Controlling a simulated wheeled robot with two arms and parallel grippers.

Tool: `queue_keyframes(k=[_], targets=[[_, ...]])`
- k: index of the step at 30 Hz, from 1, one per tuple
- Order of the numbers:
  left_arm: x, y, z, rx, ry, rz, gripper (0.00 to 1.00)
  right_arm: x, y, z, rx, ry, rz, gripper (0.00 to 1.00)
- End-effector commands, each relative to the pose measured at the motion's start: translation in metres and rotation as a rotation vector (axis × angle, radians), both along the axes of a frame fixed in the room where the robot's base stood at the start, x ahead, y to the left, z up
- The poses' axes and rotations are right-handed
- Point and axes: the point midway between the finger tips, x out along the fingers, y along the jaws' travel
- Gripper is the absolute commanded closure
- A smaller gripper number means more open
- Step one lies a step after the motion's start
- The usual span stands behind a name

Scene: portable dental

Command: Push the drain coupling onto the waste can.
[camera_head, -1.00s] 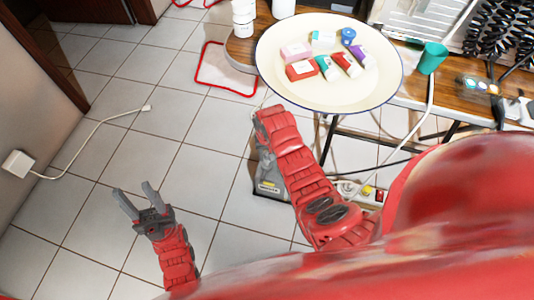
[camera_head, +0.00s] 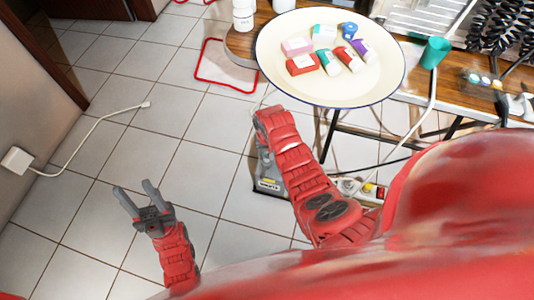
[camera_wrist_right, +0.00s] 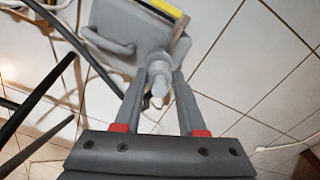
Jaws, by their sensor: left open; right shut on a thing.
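The waste can (camera_head: 268,183) is a grey jug on the tiled floor, partly hidden behind my right arm in the head view. In the right wrist view the can (camera_wrist_right: 118,25) fills the top, with its handle at the left. My right gripper (camera_wrist_right: 159,82) is shut on the drain coupling (camera_wrist_right: 159,70), a pale grey, stepped cylinder between its fingertips. The coupling's far end overlaps the can's near edge in this view; I cannot tell whether they touch. In the head view my right arm hides its own gripper. My left gripper (camera_head: 137,199) is open and empty above the floor.
Table legs, hoses and a power strip (camera_head: 360,190) lie right of the can. A white cable (camera_head: 90,135) crosses the floor at left. The floor between is clear.

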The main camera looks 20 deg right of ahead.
Motion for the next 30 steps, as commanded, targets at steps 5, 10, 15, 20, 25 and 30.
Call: queue_keyframes(k=[5, 10, 15, 20, 25, 30], targets=[[0.0000, 0.0000, -0.0001, 0.000, 0.000, 0.000, 0.50, -0.0001, -0.0002, -0.0011, 0.000, 0.000, 0.000, 1.00], [0.0000, 0.0000, -0.0004, 0.000, 0.000, 0.000, 0.50, -0.0008, -0.0004, -0.0049, -0.001, 0.002, 0.000, 1.00], [0.0000, 0.0000, -0.0006, 0.000, 0.000, 0.000, 0.50, -0.0014, -0.0008, -0.0085, 0.000, 0.003, 0.000, 1.00], [0.0000, -0.0001, -0.0005, 0.000, 0.000, 0.000, 0.50, -0.0013, -0.0008, -0.0090, 0.000, 0.003, 0.000, 1.00], [0.0001, 0.0000, -0.0006, 0.000, 0.000, 0.000, 0.50, -0.0009, -0.0008, -0.0088, -0.001, 0.002, 0.000, 1.00], [0.0000, -0.0001, -0.0010, 0.000, 0.000, 0.000, 0.50, -0.0009, -0.0008, -0.0096, -0.001, 0.002, 0.000, 1.00]])
